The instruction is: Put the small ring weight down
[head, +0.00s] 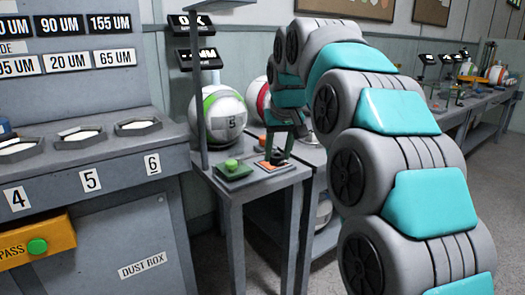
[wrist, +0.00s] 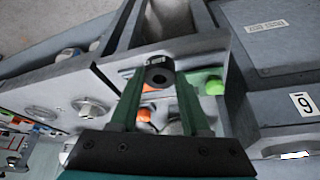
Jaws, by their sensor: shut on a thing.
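The small ring weight (wrist: 159,72) is a short black cylinder with a hole in its middle. In the wrist view it sits between the tips of my gripper (wrist: 158,76), whose two green fingers are shut on it. In the head view my gripper (head: 277,152) points down over a small grey table (head: 236,190), and the dark weight (head: 277,158) shows at its tips, close above an orange pad (head: 272,168). I cannot tell whether the weight touches anything below. The fingers partly hide what lies under them.
A green pad with a round green button (head: 232,166) is left of the gripper; the button also shows in the wrist view (wrist: 214,87). A white and green ball (head: 220,117) stands behind, beside a grey post (head: 197,80). A grey cabinet (head: 150,235) borders the table's left.

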